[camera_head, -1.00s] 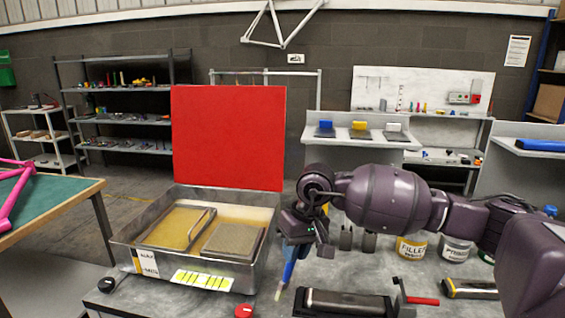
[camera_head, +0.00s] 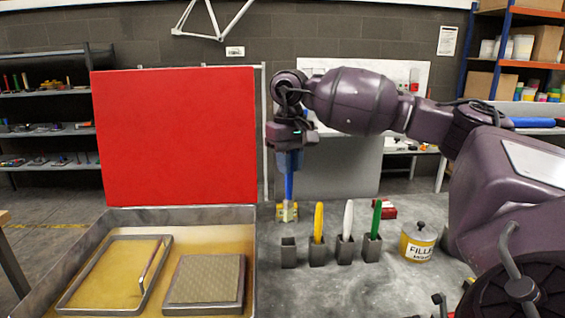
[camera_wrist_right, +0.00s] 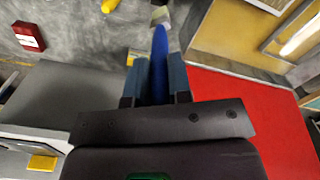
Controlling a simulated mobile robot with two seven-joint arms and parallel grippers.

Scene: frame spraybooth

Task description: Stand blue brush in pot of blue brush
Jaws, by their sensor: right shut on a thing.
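My right gripper (camera_head: 289,162) is shut on the blue brush (camera_head: 289,185). The brush hangs roughly upright below the fingers, its pale bristle end down. In the head view its lower end shows above the open grey pot (camera_head: 288,253), with a visible gap. No brush shows in this pot, the leftmost of the row. In the right wrist view the blue brush (camera_wrist_right: 160,45) stands between the two fingers of the gripper (camera_wrist_right: 160,78) and points away from the palm. The pot is hard to make out there. My left gripper is in neither view.
Pots with a yellow brush (camera_head: 318,222), a white brush (camera_head: 348,220) and a green brush (camera_head: 376,219) stand to the right. A filler tin (camera_head: 418,242) is beyond them. A metal tray (camera_head: 100,225) and upright red panel (camera_head: 175,135) are left. A small yellow object (camera_head: 280,213) lies behind.

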